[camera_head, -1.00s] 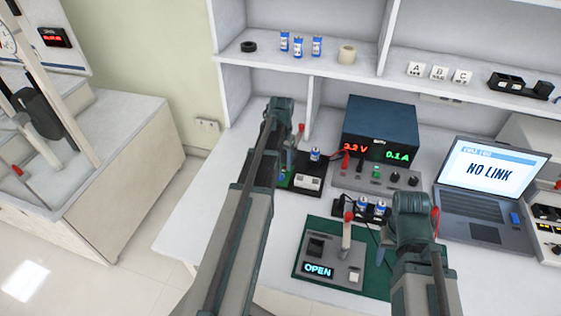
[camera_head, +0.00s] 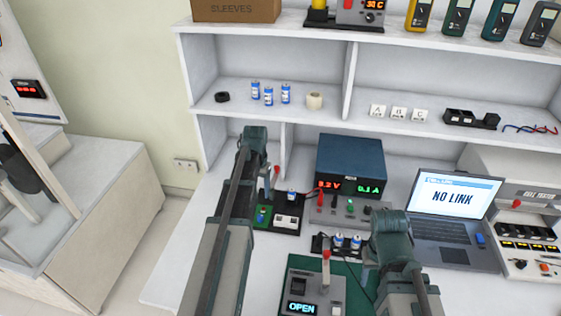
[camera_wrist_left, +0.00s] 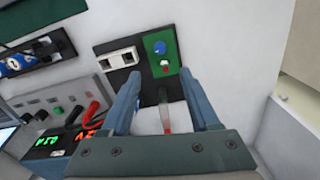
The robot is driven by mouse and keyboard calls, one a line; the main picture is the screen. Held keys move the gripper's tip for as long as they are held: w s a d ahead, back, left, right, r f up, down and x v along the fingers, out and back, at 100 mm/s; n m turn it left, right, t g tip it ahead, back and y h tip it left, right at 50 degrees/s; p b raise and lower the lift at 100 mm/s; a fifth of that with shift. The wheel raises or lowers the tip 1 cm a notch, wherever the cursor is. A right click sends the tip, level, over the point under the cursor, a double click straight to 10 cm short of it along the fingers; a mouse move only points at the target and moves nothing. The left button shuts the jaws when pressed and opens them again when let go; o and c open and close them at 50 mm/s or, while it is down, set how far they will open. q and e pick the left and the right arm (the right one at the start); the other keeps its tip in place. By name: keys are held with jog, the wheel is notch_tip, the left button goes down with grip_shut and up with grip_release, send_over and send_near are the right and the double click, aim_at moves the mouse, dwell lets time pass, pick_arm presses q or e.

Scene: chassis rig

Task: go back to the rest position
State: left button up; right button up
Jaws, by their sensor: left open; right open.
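My left gripper (camera_head: 254,148) reaches over the back left of the bench, near a small black board with a green panel (camera_head: 263,215). In the left wrist view the gripper's jaws (camera_wrist_left: 163,92) are apart, with nothing clamped. The board's lever with a reddish tip (camera_wrist_left: 166,112) appears between them; I cannot tell how close it is. My right gripper (camera_head: 388,232) hangs above the bench, left of the laptop and close to the black holder with blue cells (camera_head: 347,242). Its fingers are mostly hidden by its own wrist.
A power supply (camera_head: 350,165) stands between and behind the arms. A laptop (camera_head: 455,215) reading NO LINK is at right. A tester reading OPEN (camera_head: 315,285) is at front. A shelf (camera_head: 330,105) with cells spans the back. Floor is clear at far left.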

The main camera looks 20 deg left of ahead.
pick_arm(q)
jog(key=s+d+m, duration=0.1)
jog(key=s+d, duration=0.4)
jog(key=d, duration=0.5)
jog(key=s+d+m, duration=0.2)
jog(key=s+d, duration=0.4)
jog(key=d, duration=0.4)
jog(key=s+d+m+y, duration=0.1)
jog(key=s+d, duration=0.5)
jog(key=d, duration=0.4)
jog(key=shift+d+r+m, duration=0.1)
jog(key=shift+m, duration=0.3)
jog(key=shift+w, duration=0.1)
jog(key=w+a, duration=1.1)
jog(key=n+h, duration=0.1)
send_over(260, 215)
notch_tip(260, 215, down, 14)
jog(key=b, duration=1.4)
jog(key=shift+d, duration=0.1)
pick_arm(e)
notch_tip(260, 215, down, 14)
jog(key=shift+r, duration=0.1)
